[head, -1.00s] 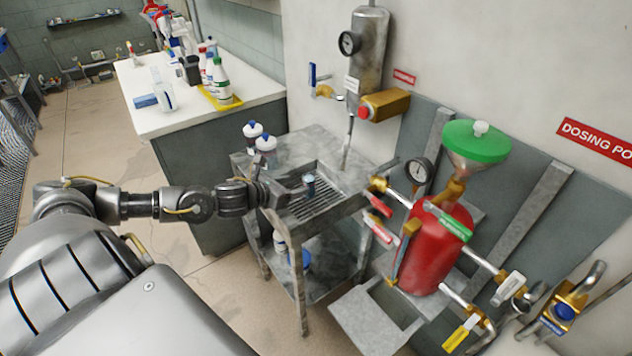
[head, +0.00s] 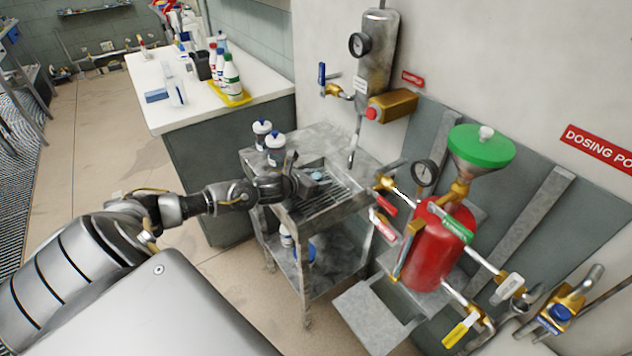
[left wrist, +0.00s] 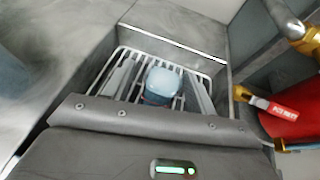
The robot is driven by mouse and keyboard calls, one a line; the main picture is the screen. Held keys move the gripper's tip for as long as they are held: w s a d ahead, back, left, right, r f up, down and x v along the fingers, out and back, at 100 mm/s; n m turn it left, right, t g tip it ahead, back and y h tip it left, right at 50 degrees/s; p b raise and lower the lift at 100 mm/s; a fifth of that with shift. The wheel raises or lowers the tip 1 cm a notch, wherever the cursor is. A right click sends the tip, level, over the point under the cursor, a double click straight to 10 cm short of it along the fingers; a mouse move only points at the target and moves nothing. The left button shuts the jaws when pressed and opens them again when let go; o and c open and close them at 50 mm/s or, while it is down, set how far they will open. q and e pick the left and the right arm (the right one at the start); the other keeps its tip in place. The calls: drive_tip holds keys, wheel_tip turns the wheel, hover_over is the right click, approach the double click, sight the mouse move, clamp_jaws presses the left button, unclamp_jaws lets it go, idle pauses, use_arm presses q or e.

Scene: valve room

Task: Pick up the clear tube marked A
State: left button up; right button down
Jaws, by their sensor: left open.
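A small clear tube with a pale blue cap (head: 319,175) stands on the slatted rack in the metal stand's basin. In the left wrist view the tube (left wrist: 162,82) shows from above, between my two fingers. I cannot read a letter on it. My left gripper (head: 307,182) is open at the basin, with its fingers (left wrist: 158,92) on either side of the tube. I cannot tell whether they touch it. The gripper's body hides the tube's near side in the left wrist view. My right gripper is not in view.
The red vessel (head: 432,245) with brass valves is close on the right. A white counter (head: 195,112) with bottles is at the back left.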

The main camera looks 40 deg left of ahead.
use_arm(q)
drive_tip(key=shift+w+d+f, duration=0.1)
drive_tip(key=shift+w+f, duration=0.15)
drive_tip(key=shift+w, duration=0.35)
drive_tip(key=c, duration=1.2)
drive_tip(key=shift+r, duration=0.15)
drive_tip(key=shift+r, duration=0.25)
drive_tip(key=r, duration=0.1)
drive_tip(key=b, duration=0.1)
drive_tip(key=r, duration=0.1)
drive_tip(key=shift+s+a+r, duration=0.2)
drive_tip(key=shift+s+r, duration=0.05)
drive_tip(key=shift+r, duration=0.1)
drive_tip(key=r+b+v, duration=0.1)
drive_tip(key=v, duration=0.7)
drive_tip(key=w+a+r+b+v, duration=0.1)
drive_tip(key=r+b+v, duration=0.1)
drive_tip(key=v, duration=0.6)
drive_tip(key=shift+w+a, duration=0.25)
drive_tip(key=shift+a, duration=0.05)
